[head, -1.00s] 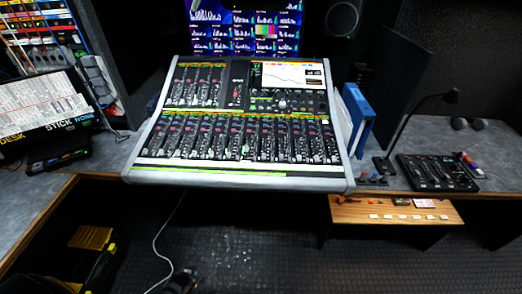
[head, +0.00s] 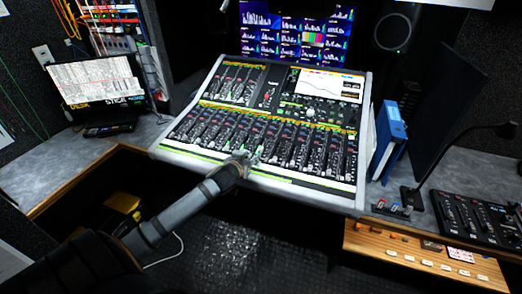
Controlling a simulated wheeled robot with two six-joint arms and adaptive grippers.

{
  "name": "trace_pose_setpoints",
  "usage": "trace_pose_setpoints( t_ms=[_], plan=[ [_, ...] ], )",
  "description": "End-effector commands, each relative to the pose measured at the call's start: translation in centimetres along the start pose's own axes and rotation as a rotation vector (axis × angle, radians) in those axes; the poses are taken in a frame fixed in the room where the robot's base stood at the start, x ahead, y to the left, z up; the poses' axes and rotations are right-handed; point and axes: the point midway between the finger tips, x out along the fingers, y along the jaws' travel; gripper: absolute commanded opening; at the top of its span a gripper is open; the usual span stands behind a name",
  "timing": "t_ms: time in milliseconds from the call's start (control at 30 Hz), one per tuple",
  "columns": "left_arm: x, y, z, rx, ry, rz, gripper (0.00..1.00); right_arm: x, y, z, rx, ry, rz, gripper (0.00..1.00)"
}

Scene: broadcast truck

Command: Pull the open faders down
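The mixing console (head: 300,197) stands tilted on the desk in the middle of the head view. A long row of channel faders (head: 285,140) runs across its lower half, and a shorter fader bank (head: 235,84) sits at its upper left. The fader caps are too small to tell exactly which ones stand up. My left gripper (head: 246,160) is at the console's front edge, over the lower ends of the left-middle faders, and hides part of them. Its fingers are too small to tell open from shut, or whether they touch a fader. My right gripper is out of view.
A screen (head: 295,35) and a speaker (head: 393,32) stand behind the console. Blue binders (head: 388,135) and a lamp (head: 460,150) stand to its right, beside a small control panel (head: 480,218). A laptop-like display (head: 95,85) is at left. A wooden drawer (head: 425,250) juts out at lower right.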

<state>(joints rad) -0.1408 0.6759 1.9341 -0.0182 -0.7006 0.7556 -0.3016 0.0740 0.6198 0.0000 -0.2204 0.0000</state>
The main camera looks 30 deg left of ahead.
Motion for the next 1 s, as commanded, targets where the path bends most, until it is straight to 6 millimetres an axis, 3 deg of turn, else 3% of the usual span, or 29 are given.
trace_pose_setpoints(
  t_ms=[167,400,533,700,967,1000],
  plan=[
    [1.9,0.0,0.0,-0.006,0.001,-0.002,0.38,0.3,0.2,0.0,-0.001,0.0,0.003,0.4],
    [7.1,0.1,0.1,-0.005,-0.001,-0.001,0.38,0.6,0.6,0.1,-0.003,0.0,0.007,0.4],
    [9.1,0.0,0.1,-0.003,-0.001,0.0,0.38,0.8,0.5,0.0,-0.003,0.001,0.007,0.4],
    [10.3,0.1,0.1,0.001,-0.002,0.0,0.38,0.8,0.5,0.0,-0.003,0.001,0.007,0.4],
    [10.4,0.1,0.1,0.002,-0.002,0.001,0.38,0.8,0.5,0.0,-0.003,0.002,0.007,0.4],
    [10.4,0.1,0.1,0.002,-0.002,0.001,0.32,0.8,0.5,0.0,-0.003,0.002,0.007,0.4]
  ],
)
